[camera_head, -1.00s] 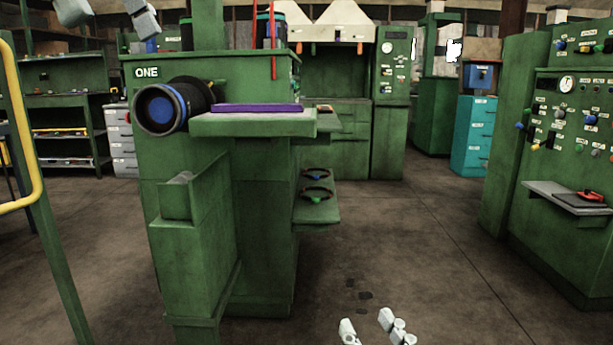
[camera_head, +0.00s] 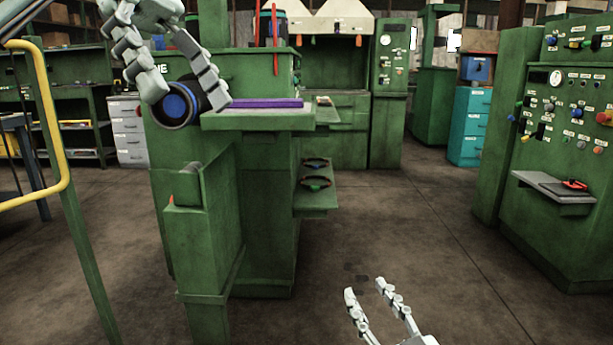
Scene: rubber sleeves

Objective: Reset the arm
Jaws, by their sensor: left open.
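My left gripper (camera_head: 188,98) is at the upper left, with its two fingers spread and pointing down. Its fingers show in front of a green machine and partly overlap a black round sleeve-like part (camera_head: 176,104) with a blue inner ring. Nothing shows between the fingers that I can tell is held. My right gripper (camera_head: 365,289) is at the bottom, right of centre, low over the brown floor. Its two fingers are apart and empty, pointing up in the picture.
The green machine (camera_head: 268,190) has a shelf with a purple slab (camera_head: 262,103) and a lower shelf with dark rings (camera_head: 315,184). A yellow rail (camera_head: 50,120) stands at the left. A green control panel (camera_head: 565,150) stands at the right. The floor (camera_head: 410,230) between is clear.

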